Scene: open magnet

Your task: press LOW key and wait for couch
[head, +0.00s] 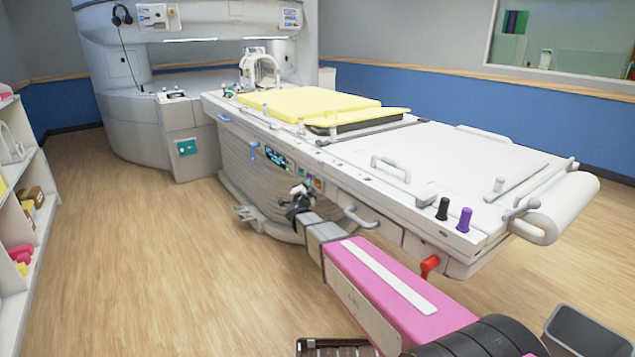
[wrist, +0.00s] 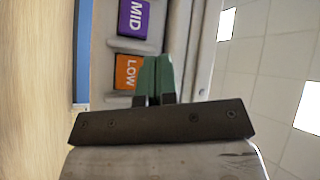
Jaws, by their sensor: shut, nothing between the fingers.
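The orange LOW key (wrist: 127,72) is on the couch's side panel in the wrist view, with the purple MID key (wrist: 134,18) beyond it. My gripper (wrist: 157,62) is shut and empty, its green fingertips just right of the LOW key and overlapping its edge in the picture. I cannot tell whether they touch the key. In the head view my gripper (head: 300,200) is at the couch's side, below the lit display (head: 277,157) and small coloured keys (head: 309,180). The long white couch (head: 440,150) extends out from the magnet (head: 130,110).
A blue handle (head: 253,150) and grey rail (head: 361,217) stick out from the couch side. A red lever (head: 429,266) hangs near the front end. Shelves (head: 20,185) line the left. The floor (head: 130,260) at left is clear.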

